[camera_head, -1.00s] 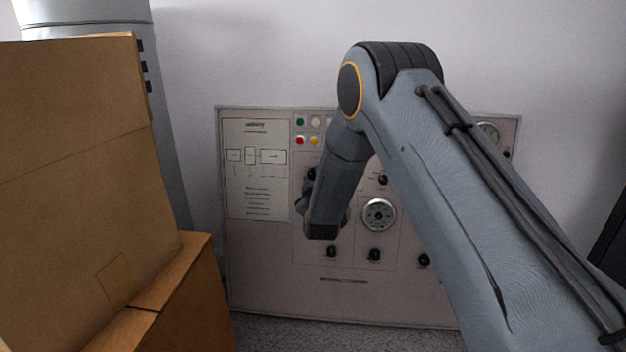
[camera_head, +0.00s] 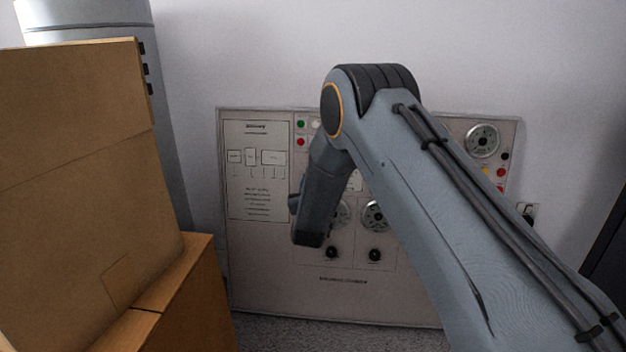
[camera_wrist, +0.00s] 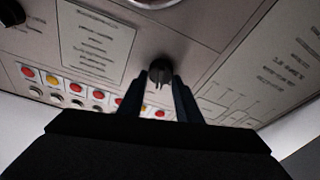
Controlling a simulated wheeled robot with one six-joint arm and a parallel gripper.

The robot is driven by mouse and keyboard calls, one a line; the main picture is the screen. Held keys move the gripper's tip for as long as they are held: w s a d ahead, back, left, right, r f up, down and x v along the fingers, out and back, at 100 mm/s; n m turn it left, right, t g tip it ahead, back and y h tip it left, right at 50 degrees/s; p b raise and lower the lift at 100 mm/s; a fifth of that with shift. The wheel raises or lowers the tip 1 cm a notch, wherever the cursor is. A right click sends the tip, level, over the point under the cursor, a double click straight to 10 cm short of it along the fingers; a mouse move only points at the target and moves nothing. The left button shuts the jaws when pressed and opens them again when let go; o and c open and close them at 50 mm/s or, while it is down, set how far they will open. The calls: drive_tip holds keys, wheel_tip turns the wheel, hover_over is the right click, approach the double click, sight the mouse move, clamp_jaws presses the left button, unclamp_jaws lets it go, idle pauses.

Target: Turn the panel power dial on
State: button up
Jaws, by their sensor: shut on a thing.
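The cream control panel (camera_head: 265,270) stands against the wall in the head view, partly covered by my arm. In the wrist view the panel looks upside down. A small black dial knob (camera_wrist: 160,67) projects from it, beside a printed label and above rows of coloured buttons in that picture. My gripper (camera_wrist: 161,80) has its two dark fingers on either side of this knob and is shut on it. The fingers hide the knob's sides. In the head view the gripper and the held knob are hidden behind my arm. I cannot read the knob's setting.
Brown cardboard boxes (camera_head: 75,130) are stacked close on the left. A grey cylinder (camera_head: 95,25) stands behind them. A round gauge (camera_head: 482,141) is at the panel's upper right. Two black knobs (camera_head: 375,254) sit low on the panel. A wall switch (camera_head: 528,212) is right of the panel.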

drive_tip(key=m+h, duration=0.1)
drive_tip(key=m, duration=0.4)
drive_tip(key=m+h+p, duration=0.1)
drive_tip(key=m+h, duration=0.1)
drive_tip(key=m, duration=0.3)
drive_tip(key=m+g+h+p, duration=0.1)
drive_tip(key=m, duration=0.3)
drive_tip(key=shift+a+m+h, duration=0.15)
drive_tip(key=shift+m+h, duration=0.15)
drive_tip(key=shift+m, duration=0.1)
drive_tip(key=o, duration=1)
drive_tip(key=p+v, duration=0.1)
drive_tip(key=v, duration=0.6)
drive_tip(key=shift+s+a+p, duration=0.15)
drive_tip(key=shift+s+p, duration=0.2)
drive_tip(key=shift+p, duration=0.05)
